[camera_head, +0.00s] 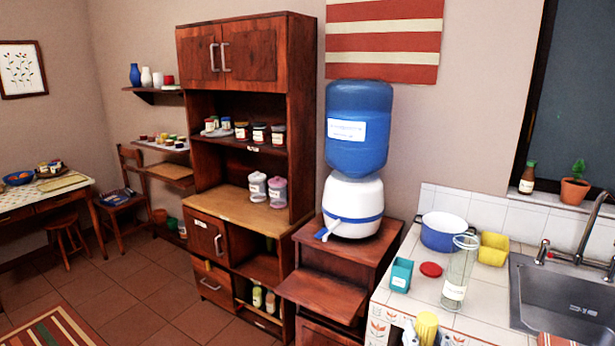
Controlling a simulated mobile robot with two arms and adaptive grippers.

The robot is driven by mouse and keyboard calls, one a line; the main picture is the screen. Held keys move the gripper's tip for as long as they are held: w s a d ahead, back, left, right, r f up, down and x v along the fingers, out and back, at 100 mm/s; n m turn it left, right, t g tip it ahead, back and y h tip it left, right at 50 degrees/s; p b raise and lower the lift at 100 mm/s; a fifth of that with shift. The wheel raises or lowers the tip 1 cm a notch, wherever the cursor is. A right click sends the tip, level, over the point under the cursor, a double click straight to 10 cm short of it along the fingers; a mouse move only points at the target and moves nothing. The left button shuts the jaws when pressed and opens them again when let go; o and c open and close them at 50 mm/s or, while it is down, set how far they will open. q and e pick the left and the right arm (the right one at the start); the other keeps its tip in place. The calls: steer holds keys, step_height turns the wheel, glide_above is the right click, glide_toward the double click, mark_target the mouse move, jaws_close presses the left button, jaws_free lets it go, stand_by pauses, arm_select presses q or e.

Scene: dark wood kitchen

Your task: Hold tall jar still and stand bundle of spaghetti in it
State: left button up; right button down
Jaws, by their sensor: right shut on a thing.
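The tall clear jar (461,268) stands upright on the tiled counter, left of the sink. It has a white label low on its side and its top is open. My right gripper (427,338) is at the bottom edge of the view, shut on the yellow bundle of spaghetti (427,324). The bundle is upright or nearly so, in front of the jar and to its left, apart from it. Its lower part and most of the gripper are cut off by the frame. My left gripper is not in view.
The sink (565,300) is on the right. A water dispenser (352,205) stands left of the counter.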

steer(key=s+a+f+h+b, duration=0.1)
steer(key=s+a+b, duration=0.1)
steer(key=s, duration=0.6)
steer(key=shift+s+a+f+m, duration=0.25)
steer(key=shift+a+f+m, duration=0.05)
steer(key=shift+a+f, duration=0.15)
